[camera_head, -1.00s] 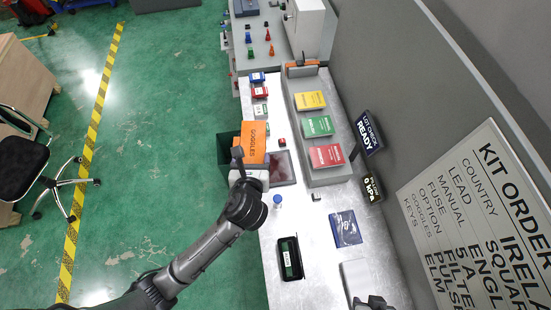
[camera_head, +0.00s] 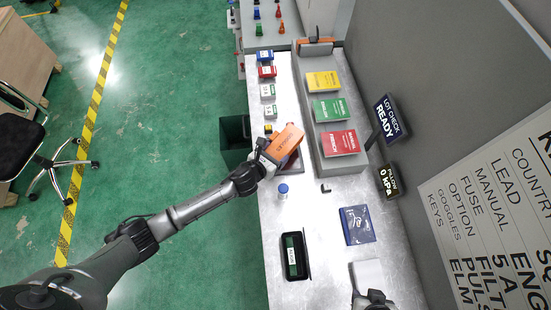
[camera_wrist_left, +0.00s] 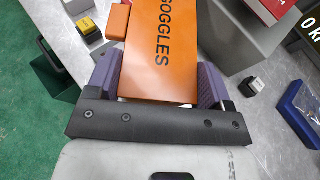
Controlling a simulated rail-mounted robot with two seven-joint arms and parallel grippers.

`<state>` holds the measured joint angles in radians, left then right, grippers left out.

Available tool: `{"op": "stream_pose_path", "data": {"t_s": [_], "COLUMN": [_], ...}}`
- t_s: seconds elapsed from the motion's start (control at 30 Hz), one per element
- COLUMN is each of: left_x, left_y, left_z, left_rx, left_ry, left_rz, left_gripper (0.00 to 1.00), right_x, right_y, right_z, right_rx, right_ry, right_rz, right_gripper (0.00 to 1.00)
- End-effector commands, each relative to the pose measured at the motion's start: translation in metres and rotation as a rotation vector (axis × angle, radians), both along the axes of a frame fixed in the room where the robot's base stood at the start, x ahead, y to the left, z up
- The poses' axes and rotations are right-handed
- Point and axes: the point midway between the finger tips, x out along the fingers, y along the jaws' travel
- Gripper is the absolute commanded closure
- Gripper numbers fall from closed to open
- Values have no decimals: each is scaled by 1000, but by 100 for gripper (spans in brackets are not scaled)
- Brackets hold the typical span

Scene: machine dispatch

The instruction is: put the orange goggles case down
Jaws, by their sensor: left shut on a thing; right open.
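Yellow, green and red booklets (camera_head: 340,143) lie on a raised shelf. A dark green bin (camera_head: 235,135) stands left of the bench.

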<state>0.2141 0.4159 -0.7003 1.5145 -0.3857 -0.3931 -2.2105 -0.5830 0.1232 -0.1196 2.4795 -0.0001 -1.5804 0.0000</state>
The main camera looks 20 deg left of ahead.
Motion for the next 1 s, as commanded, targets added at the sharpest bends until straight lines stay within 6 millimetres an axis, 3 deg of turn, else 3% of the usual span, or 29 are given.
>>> {"op": "stream_pose_path", "data": {"t_s": [0.4, 0.93, 0.97, 1.0], "left_x": [0, 0, 0, 0], "left_y": [0, 0, 0, 0], "left_z": [-39, -47, -48, -47], "left_rx": [-1, 1, 0, 0], "left_ry": [0, -1, 0, 0], "left_rz": [1, 1, 1, 1], "left_gripper": [56, 56, 25, 21], "right_x": [2, 2, 2, 2], "right_y": [2, 2, 2, 2], "right_z": [-7, -11, -11, -10], "right_rx": [6, 6, 6, 5], "right_ry": [-4, -4, -4, -4], "right_rz": [-3, -3, -2, -3], "right_gripper": [57, 57, 57, 57]}}
